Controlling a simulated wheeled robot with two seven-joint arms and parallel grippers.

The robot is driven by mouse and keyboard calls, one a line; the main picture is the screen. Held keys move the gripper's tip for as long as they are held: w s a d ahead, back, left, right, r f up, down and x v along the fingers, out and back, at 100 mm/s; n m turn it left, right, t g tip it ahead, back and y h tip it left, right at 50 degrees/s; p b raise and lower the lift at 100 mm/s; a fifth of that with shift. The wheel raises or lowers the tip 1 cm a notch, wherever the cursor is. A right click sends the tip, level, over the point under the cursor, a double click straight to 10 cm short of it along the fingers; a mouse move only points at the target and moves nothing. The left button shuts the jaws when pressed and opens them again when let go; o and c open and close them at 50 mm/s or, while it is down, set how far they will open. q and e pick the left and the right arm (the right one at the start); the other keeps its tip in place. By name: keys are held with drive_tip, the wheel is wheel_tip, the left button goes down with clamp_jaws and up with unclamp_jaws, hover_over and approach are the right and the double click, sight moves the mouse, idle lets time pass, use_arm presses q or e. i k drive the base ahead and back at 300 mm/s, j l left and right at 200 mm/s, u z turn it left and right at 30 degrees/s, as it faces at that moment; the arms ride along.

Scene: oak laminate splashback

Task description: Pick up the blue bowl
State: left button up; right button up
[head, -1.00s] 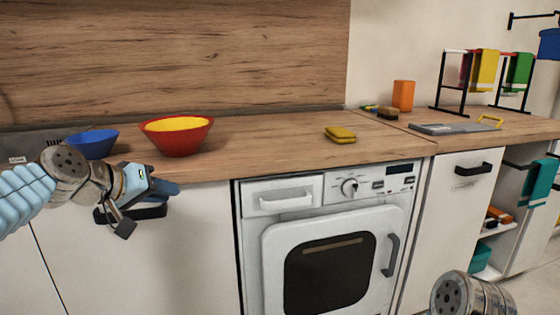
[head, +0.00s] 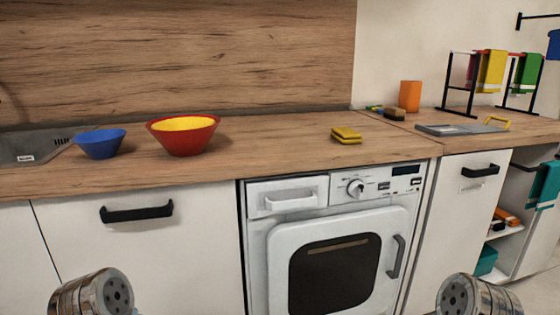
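The blue bowl (head: 100,145) stands upright on the wooden counter at the left in the head view, between the sink and a larger red bowl with a yellow inside (head: 184,136). No gripper touches it. Only round metal links of my two arms show at the bottom edge, one at the left and one at the right. Both grippers are out of view.
The wooden counter (head: 270,157) is clear between the red bowl and the yellow sponges (head: 346,135). A grey sink (head: 30,147) lies left of the blue bowl. A white oven (head: 335,250) and a cabinet handle (head: 137,212) are below the counter.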

sight(100, 145)
drive_tip(key=i+l+u, duration=0.1)
drive_tip(key=l+u, duration=0.4)
drive_tip(key=u, duration=0.2)
drive_tip(key=i+l+u, duration=0.1)
drive_tip(key=l+u, duration=0.25)
